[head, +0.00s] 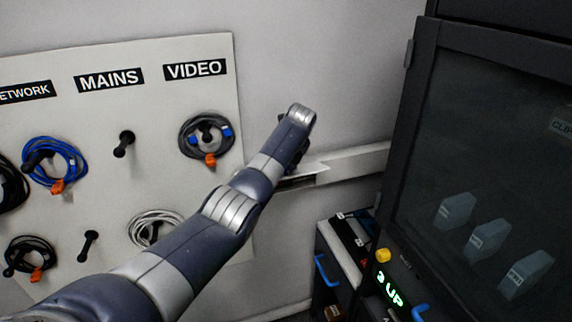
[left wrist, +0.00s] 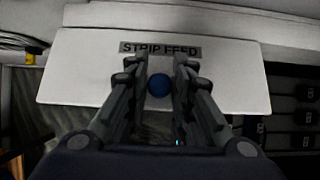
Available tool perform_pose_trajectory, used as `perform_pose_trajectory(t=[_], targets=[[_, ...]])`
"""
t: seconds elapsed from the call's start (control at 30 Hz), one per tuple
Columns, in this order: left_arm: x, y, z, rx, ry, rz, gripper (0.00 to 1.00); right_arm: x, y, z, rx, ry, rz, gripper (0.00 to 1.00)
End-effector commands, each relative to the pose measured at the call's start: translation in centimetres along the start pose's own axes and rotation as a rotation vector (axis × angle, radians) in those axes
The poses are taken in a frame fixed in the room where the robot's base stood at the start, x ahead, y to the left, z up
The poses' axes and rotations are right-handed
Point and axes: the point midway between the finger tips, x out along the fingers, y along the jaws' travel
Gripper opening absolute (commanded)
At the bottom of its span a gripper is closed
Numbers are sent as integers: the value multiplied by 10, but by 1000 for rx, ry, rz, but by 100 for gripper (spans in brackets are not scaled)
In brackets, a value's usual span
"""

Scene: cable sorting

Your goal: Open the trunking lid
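The trunking lid is a white panel (left wrist: 84,72) labelled STRIP FEED, with a round blue knob (left wrist: 159,86), in the left wrist view. My left gripper (left wrist: 160,65) has its two fingers close on either side of the knob, seemingly touching it. In the head view, part of the white lid (head: 310,171) shows as a thin plate standing out from the wall trunking (head: 352,165). My left arm covers the rest of the lid, the knob and most of the left gripper (head: 292,160) there. My right gripper is in neither view.
A white board (head: 165,105) with labelled pegs and coiled cables hangs at the left. A dark cabinet (head: 402,150) with a glass front stands at the right. A low unit with blue handles (head: 322,270) stands below the trunking. The wall above the trunking is clear.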

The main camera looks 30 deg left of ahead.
Motion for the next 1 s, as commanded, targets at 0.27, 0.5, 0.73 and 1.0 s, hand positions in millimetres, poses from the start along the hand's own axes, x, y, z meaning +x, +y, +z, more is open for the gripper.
perform_pose_trajectory(t=[0.27, 0.5, 0.73, 1.0], targets=[[1, 1, -1, -1, 4, 3, 40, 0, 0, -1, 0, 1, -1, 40], [-4, 0, -1, 0, 5, 2, 40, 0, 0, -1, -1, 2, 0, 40], [-32, 0, 0, -1, 4, -1, 40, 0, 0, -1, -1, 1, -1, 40], [-87, 1, 2, -1, 4, 0, 40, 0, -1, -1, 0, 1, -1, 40]])
